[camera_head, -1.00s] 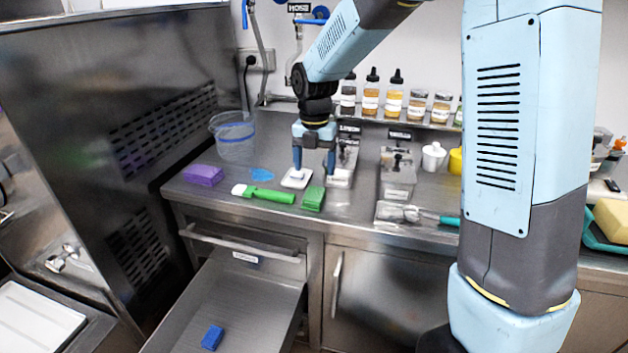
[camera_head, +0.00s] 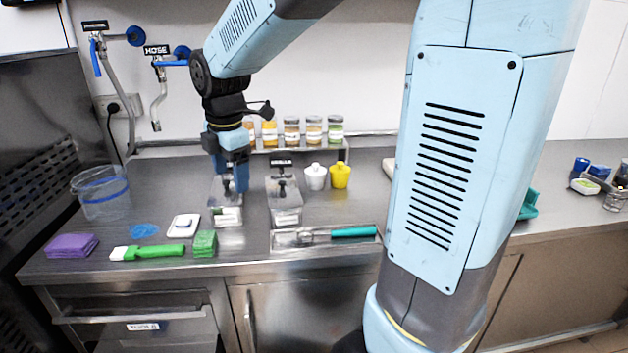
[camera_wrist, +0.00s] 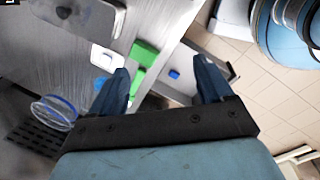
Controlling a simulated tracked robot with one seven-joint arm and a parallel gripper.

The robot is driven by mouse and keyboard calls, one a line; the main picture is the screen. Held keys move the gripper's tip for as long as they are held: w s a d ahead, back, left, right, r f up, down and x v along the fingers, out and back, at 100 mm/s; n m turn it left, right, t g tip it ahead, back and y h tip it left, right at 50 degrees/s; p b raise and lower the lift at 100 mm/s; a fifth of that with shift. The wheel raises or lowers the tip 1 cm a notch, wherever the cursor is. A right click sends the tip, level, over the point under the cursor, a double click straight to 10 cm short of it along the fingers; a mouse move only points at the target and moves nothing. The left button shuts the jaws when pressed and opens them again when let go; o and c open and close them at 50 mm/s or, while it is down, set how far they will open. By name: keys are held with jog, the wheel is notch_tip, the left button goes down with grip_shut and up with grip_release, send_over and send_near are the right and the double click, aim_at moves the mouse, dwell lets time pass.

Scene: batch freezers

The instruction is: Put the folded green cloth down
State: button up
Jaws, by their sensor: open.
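The folded green cloth (camera_head: 204,243) lies flat on the steel counter near its front edge, just right of the green brush (camera_head: 150,252). A wider green patch in the wrist view (camera_wrist: 147,53) seems to be the same cloth beside the brush handle (camera_wrist: 137,82).
A purple cloth stack (camera_head: 71,246), blue cloth (camera_head: 144,230), small white tray (camera_head: 184,227) and clear bucket (camera_head: 102,194) are at left. A second container (camera_head: 284,202) and a scoop tray (camera_head: 325,240) are at right. The wrist view shows a blue block (camera_wrist: 174,74) in the open drawer.

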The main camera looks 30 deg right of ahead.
jog(key=s+d+r+m+t, duration=0.2)
jog(key=s+d+m, duration=0.3)
jog(key=s+m, duration=0.4)
jog(key=s+d+r+m+t, duration=0.1)
jog(key=s+d+r+m, duration=0.1)
jog(key=s+d+m, duration=0.3)
jog(key=shift+s+d+m+t, duration=0.35)
jog(key=shift+s+m, duration=2)
jog(key=shift+m, duration=1.45)
jog(key=shift+a, duration=0.1)
